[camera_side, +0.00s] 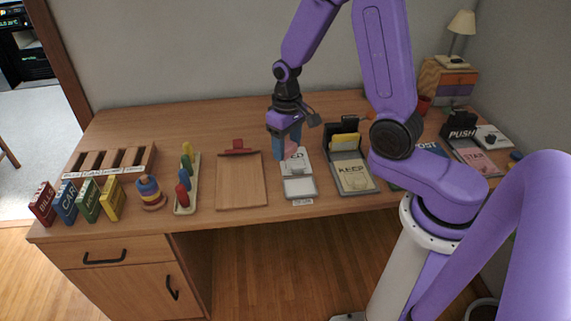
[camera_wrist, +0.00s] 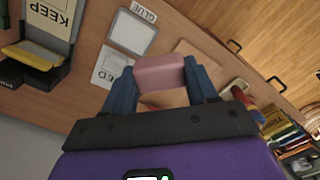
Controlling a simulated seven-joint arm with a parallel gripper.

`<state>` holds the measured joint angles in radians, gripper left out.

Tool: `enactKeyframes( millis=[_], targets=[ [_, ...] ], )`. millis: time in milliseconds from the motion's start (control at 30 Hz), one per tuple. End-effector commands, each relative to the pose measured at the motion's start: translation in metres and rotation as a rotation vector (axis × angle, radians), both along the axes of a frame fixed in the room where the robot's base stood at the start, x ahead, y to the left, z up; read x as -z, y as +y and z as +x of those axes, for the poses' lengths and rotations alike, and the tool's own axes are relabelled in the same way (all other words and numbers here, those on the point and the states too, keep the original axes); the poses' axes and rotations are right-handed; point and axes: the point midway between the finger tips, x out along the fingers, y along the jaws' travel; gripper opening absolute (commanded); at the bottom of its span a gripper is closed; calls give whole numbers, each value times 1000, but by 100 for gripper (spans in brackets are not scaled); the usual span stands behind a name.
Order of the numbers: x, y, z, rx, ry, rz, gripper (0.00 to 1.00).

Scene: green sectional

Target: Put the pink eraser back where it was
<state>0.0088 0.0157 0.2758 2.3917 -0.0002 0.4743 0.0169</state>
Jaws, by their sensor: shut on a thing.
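My gripper (camera_side: 288,150) is shut on the pink eraser (camera_side: 294,153) and holds it over the desk. In the wrist view the eraser is a pink block (camera_wrist: 160,72) between the two blue fingers of my gripper (camera_wrist: 160,80). In the side view the fingers hide part of it. Under and beside it lies a white printed card (camera_wrist: 108,66), partly covered in the side view. In front of the card is a pale shallow tray (camera_side: 299,188) with a GLUE label (camera_wrist: 145,13). I cannot tell the exact height of the eraser above the card.
Further left are a peg stand (camera_side: 187,182), a ring stack (camera_side: 150,192), a slotted rack (camera_side: 110,161) and several labelled boxes (camera_side: 88,199). The back-middle desk (camera_side: 220,118) is clear.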

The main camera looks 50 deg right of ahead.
Motion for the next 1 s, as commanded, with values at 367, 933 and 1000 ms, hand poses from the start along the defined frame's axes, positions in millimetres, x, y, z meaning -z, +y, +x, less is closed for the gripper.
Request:
enactKeyframes(
  millis=[367,933,1000],
  targets=[
    [35,-116,42,539,2,0,33],
    [72,-181,89,746,0,0,33],
    [76,-185,100,746,0,0,33]
  ],
)
